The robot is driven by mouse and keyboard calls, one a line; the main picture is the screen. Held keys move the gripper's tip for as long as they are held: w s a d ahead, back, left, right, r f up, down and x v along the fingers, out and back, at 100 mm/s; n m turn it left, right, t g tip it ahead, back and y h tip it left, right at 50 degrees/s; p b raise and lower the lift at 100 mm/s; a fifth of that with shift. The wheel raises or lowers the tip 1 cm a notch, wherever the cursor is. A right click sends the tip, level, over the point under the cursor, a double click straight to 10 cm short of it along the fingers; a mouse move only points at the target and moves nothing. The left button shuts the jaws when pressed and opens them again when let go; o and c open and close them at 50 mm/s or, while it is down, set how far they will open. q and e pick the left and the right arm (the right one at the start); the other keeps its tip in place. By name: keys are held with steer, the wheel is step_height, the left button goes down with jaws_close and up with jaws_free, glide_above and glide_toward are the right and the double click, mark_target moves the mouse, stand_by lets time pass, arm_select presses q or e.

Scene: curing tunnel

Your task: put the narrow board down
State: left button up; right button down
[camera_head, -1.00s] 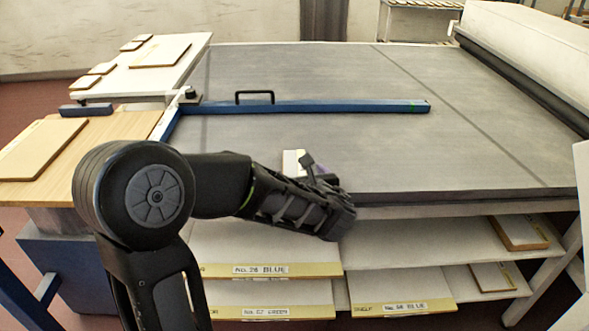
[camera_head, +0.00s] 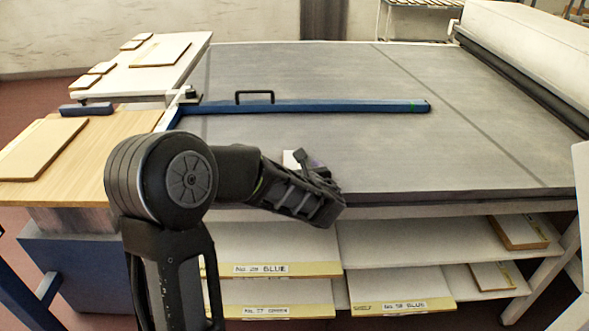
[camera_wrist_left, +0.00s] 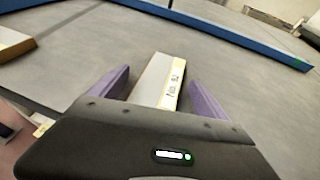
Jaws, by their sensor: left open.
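The narrow board (camera_wrist_left: 160,78) is pale with a yellowish labelled edge. In the wrist view it lies between the two purple fingers, with a gap visible on each side. It appears to rest on the grey table top (camera_head: 400,155); its near end is hidden by the gripper body. In the head view only a small white part of the board (camera_head: 291,159) shows behind my left gripper (camera_head: 312,160). My left gripper is open around the board, over the table's front edge area. My right gripper is not in view.
A blue bar (camera_head: 340,106) with a black handle (camera_head: 254,93) lies across the table. Labelled boards (camera_head: 270,255) sit on shelves below. A wooden side table (camera_head: 125,125) holds a tan board (camera_head: 38,150). A roller (camera_head: 520,80) borders the right. Much of the grey top is clear.

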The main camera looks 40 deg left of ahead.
arm_select(q)
steer(key=shift+c, duration=0.3)
steer(key=c, duration=1.7)
step_height(320, 180, up, 10)
steer(key=shift+p, duration=0.55)
